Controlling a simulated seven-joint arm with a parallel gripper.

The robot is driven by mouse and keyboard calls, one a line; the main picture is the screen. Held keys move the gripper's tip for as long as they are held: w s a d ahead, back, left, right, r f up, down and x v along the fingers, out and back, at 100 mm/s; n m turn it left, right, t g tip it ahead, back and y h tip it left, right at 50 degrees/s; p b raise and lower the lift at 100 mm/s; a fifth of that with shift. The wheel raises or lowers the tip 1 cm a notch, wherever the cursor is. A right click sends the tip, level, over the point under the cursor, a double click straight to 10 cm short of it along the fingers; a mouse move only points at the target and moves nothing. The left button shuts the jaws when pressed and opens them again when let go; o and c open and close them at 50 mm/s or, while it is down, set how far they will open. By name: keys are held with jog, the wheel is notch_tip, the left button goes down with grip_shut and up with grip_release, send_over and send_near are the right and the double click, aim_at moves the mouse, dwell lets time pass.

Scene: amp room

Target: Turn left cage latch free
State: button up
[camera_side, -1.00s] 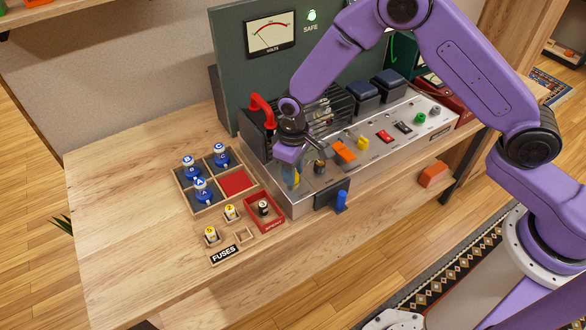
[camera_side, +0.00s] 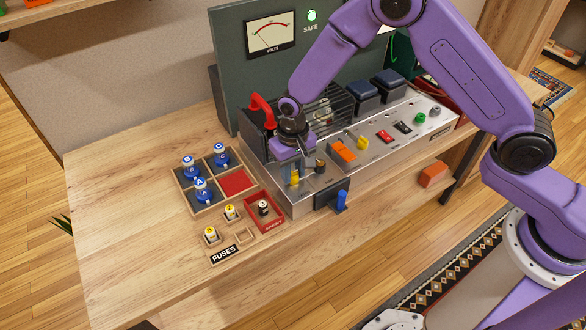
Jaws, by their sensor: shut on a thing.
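The left cage latch (camera_side: 295,178) is a small yellow piece on the metal chassis, at the front left below the dark barred cage (camera_side: 338,106). My gripper (camera_side: 296,169) points down over it, with its jaws shut on the latch. The fingertips are small and partly hidden, so the exact contact is unclear. A second yellow latch (camera_side: 362,143) stands to the right, apart from my gripper. My wrist and arm cover part of the cage.
A red handle (camera_side: 261,108) stands just left of my wrist. An orange piece (camera_side: 343,150) and a dark-topped post (camera_side: 320,165) are close on the right. A tray (camera_side: 178,189) with blue-topped tubes lies left.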

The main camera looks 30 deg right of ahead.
aim_at(294, 172)
dwell(0.3)
jog(key=o, duration=1)
jog(key=shift+r, duration=0.1)
notch_tip(294, 172, up, 17)
jog(key=shift+r, duration=0.1)
jog(key=shift+s, duration=0.1)
jog(key=s+d+r+n, duration=0.1)
jog(key=s+d+n, duration=0.3)
jog(key=s, duration=0.6)
jog(key=s+d+r+n, duration=0.1)
jog(key=s+d+n, duration=0.3)
jog(key=s+d, duration=0.4)
jog(key=s+d+n, duration=0.4)
jog(key=s+d, duration=0.2)
jog(key=s, duration=0.5)
jog(key=shift+s+d+r+n, duration=0.1)
jog(key=shift+s+r+n, duration=0.25)
jog(key=shift+r+n, duration=0.05)
